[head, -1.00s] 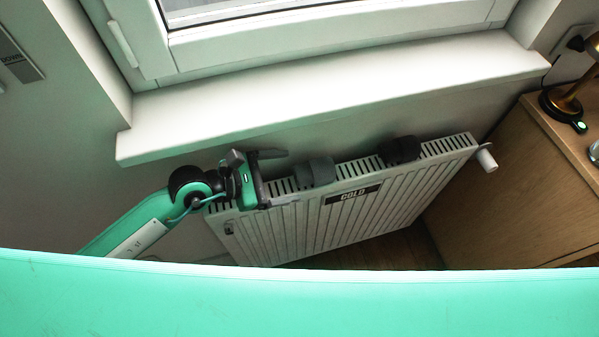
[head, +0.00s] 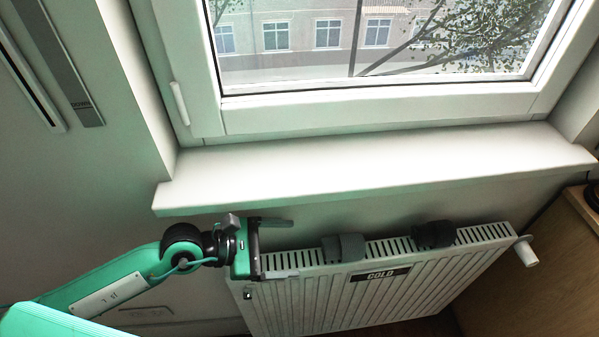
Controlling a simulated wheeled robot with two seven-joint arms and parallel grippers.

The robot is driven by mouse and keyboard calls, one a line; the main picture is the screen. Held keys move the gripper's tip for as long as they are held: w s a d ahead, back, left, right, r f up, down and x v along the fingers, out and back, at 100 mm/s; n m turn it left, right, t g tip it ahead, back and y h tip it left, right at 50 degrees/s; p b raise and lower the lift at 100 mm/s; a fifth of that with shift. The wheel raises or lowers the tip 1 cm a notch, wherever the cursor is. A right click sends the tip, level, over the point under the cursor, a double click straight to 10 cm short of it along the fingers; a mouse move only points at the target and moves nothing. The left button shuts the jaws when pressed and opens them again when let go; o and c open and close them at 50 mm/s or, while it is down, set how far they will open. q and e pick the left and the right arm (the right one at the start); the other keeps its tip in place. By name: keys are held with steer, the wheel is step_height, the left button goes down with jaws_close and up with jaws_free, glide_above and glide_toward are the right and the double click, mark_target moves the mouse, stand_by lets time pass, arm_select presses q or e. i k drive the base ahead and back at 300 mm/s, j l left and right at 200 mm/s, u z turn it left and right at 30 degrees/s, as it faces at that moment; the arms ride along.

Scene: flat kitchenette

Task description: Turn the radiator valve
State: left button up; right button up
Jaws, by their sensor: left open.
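The white radiator (head: 400,300) hangs under the window sill, with a dark label reading "COLD" on its front. Its white valve knob (head: 526,251) sticks out at the upper right corner of the radiator. My left gripper (head: 279,249) is open and empty at the radiator's upper left corner, its two fingers pointing right along the top grille. It is far to the left of the valve, with the whole radiator length between them. My right gripper is not in view.
The sill (head: 370,168) juts out above. A wooden cabinet (head: 575,245) stands right of the valve, close to it. A window (head: 380,110) is above.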

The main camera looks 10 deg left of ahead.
mark_target(525, 253)
steer(key=k+l, duration=0.15)
steer(key=l, duration=0.25)
steer(key=k+l, duration=0.1)
steer(key=l, duration=0.3)
steer(key=k+l, duration=0.15)
steer(key=l, duration=0.25)
steer(key=k+l, duration=0.15)
steer(key=l, duration=0.25)
steer(key=k+l, duration=0.1)
steer(key=l, duration=0.3)
